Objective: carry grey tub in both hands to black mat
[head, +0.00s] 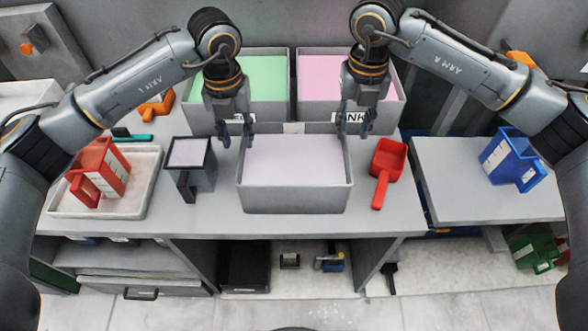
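The grey tub (294,201) stands on the middle of the grey table, filled with a pale, flat-topped material. My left gripper (236,137) points down by the tub's back left corner, its fingers apart. My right gripper (355,131) points down by the back right corner, its fingers also apart. Neither gripper visibly holds anything; I cannot tell whether the fingertips touch the rim. I cannot make out a black mat in this view.
A dark grey jug (191,166) and a white tray (152,193) with a red jug (101,171) stand left of the tub. A red scoop (386,171) lies close on its right. Green-filled (256,80) and pink-filled (322,78) bins stand behind. A side table (455,190) holds a blue jug (508,158).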

